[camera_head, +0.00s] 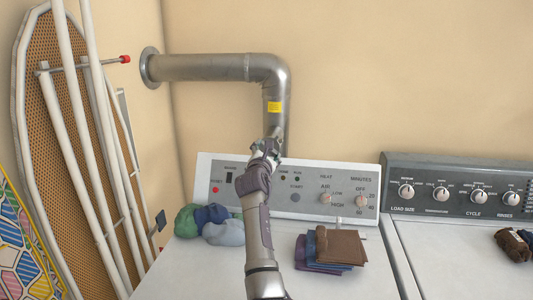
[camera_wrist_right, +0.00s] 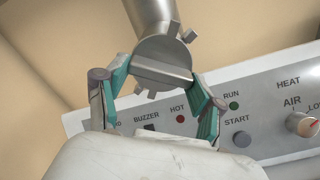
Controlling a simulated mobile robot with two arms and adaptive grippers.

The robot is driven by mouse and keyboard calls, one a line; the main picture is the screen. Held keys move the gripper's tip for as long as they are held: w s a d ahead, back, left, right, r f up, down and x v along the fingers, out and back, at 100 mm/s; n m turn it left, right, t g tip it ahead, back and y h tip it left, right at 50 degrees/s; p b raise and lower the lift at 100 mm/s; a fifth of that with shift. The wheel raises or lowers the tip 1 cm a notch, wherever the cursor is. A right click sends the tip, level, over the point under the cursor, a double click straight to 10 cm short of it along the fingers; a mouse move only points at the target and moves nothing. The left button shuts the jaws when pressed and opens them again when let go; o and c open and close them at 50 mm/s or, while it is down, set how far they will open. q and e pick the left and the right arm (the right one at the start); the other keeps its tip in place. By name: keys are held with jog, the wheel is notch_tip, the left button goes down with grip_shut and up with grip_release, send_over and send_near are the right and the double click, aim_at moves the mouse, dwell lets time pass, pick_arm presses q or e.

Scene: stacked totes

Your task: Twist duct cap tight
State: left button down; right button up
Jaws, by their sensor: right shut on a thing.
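My left gripper is not in view.
The dryer's control panel (camera_head: 220,187) stands right behind my gripper. Folded cloths (camera_head: 340,247) and bundled cloths (camera_head: 223,232) lie on the dryer top. An ironing board (camera_head: 60,110) leans at the left. A washer panel (camera_head: 460,178) is at the right.

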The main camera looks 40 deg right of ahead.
jog(key=shift+d, duration=0.15)
jog(key=shift+r+m+b, duration=0.15)
jog(key=shift+m+b, duration=0.35)
jog(key=shift+m, duration=0.7)
